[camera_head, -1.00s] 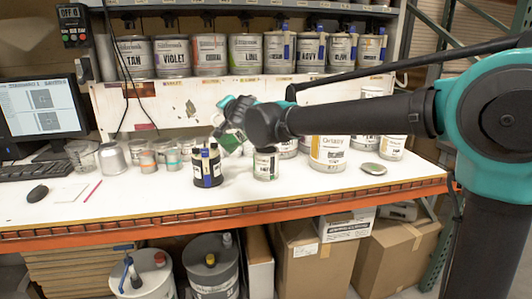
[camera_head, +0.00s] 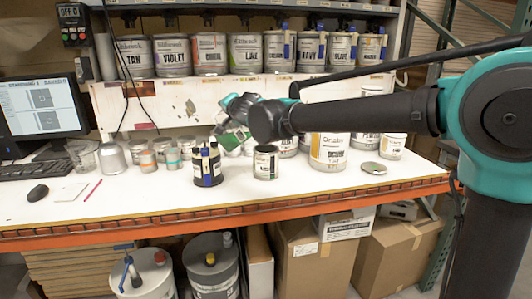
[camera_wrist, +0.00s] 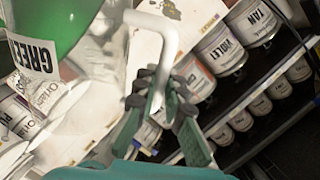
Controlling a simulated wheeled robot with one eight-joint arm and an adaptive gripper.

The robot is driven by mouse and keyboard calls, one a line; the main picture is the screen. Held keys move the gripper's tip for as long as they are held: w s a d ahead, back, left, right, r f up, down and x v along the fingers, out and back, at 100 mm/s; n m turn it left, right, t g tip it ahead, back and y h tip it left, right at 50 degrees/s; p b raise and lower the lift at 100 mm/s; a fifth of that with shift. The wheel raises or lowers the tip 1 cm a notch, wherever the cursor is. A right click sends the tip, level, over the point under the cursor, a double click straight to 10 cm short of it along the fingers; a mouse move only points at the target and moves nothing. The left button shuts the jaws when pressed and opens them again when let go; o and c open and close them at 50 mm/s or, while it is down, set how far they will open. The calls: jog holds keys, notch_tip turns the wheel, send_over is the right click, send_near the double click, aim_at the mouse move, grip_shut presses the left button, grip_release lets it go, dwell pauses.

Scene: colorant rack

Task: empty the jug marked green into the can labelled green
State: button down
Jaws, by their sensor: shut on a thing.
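My gripper (camera_wrist: 165,98) is shut on the white handle of the jug. The jug (camera_wrist: 75,22) has a green body and a label reading GREEN; only part of it shows at the top left of the wrist view. In the head view the jug (camera_head: 236,137) is held tilted above the bench, up and left of a small open can (camera_head: 265,164). That can has a pale label too small to read and a dark inside. The gripper (camera_head: 224,120) is partly hidden behind my arm there. I cannot tell whether anything is flowing from the jug.
A dark can (camera_head: 207,166) with a blue strip stands left of the open can. A large white can (camera_head: 328,152) and a round lid (camera_head: 373,168) are to the right. Small cans and the monitor (camera_head: 40,108) are at left. Labelled cans line the shelf above. The front bench strip is clear.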

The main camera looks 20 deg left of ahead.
jog(key=shift+w+d+r+m+p, duration=0.1)
jog(key=shift+w+d+m+p, duration=0.1)
jog(key=shift+w+m+p, duration=0.1)
dwell(0.5)
jog(key=shift+w+d+f+m+g+p, duration=0.3)
jog(key=shift+w+d+f+m+p, duration=0.4)
jog(key=shift+p, duration=0.25)
dwell(4.0)
jog(key=shift+w+d+m+p, duration=0.3)
jog(key=shift+w+d+p, duration=0.2)
jog(key=shift+w, duration=0.1)
dwell(1.7)
